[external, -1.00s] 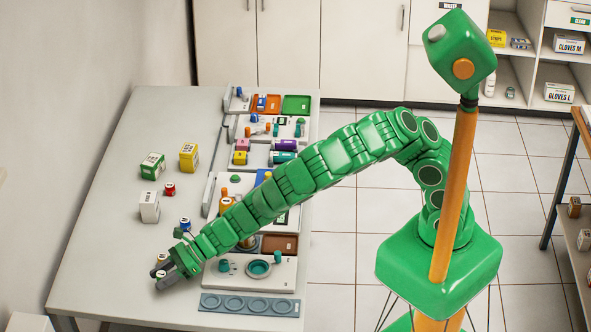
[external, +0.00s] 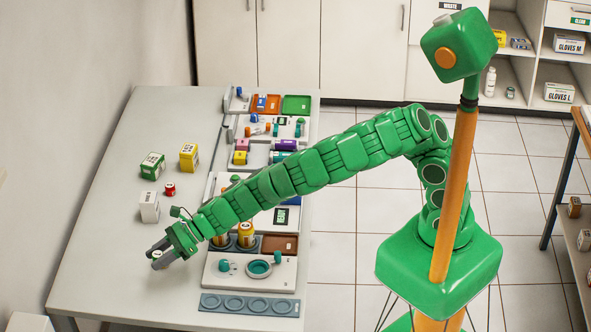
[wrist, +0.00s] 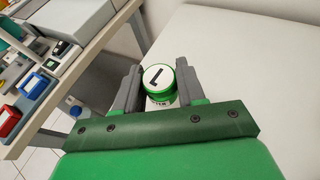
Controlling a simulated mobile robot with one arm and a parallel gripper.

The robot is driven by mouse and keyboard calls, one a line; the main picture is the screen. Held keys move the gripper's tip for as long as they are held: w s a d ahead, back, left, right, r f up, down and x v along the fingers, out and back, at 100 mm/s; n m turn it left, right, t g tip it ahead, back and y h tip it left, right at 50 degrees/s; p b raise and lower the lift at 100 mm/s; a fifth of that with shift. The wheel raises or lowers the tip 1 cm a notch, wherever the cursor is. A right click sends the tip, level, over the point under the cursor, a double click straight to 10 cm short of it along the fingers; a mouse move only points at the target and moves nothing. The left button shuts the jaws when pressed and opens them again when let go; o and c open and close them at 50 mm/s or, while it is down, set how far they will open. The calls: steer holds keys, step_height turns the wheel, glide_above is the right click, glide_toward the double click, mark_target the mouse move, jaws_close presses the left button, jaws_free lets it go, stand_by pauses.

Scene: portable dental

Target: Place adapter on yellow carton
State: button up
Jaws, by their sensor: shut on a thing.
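The yellow carton (external: 189,157) stands upright on the left part of the table, in the external view, beyond my gripper (external: 155,256). My gripper is over the near left part of the table, apart from the carton. In the wrist view, the two grey fingers of my gripper (wrist: 158,74) are shut on a small white cylinder (wrist: 160,84) with a green rim and a black mark on its white top. I take this cylinder for the adapter, but cannot read its label. The yellow carton does not show in the wrist view.
A green-and-white carton (external: 152,165), a small red jar (external: 170,189) and a white carton (external: 149,207) stand near the yellow carton. Trays and stations with small parts line the table's right side, including a grey strip with round recesses (external: 248,304). The table's left front is clear.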

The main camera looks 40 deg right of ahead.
steer(key=w+d+r+m+t, duration=0.1)
steer(key=w+d+r, duration=0.2)
steer(key=w+d, duration=0.65)
steer(key=w+d+r+t, duration=0.1)
steer(key=w+d+r, duration=0.2)
steer(key=w+d, duration=0.65)
steer(key=w+d+r+m, duration=0.1)
steer(key=w+d+r, duration=0.15)
steer(key=d, duration=0.55)
steer(key=w+d+r+t+h, duration=0.1)
steer(key=w+d, duration=0.2)
steer(key=d, duration=0.5)
steer(key=w+d+r+m, duration=0.1)
steer(key=w+d, duration=0.2)
steer(key=d, duration=0.5)
glide_above(188, 149)
steer(key=s, duration=0.1)
steer(key=shift+d+f, duration=0.15)
steer(key=shift+f, duration=1.95)
steer(key=shift+d+f, duration=0.1)
steer(key=shift+f, duration=2)
steer(key=shift+w+a+f, duration=0.1)
steer(key=shift+w+f, duration=0.25)
steer(key=shift+w+f, duration=0.1)
steer(key=shift+w+f, duration=0.1)
steer(key=shift+f, duration=1.6)
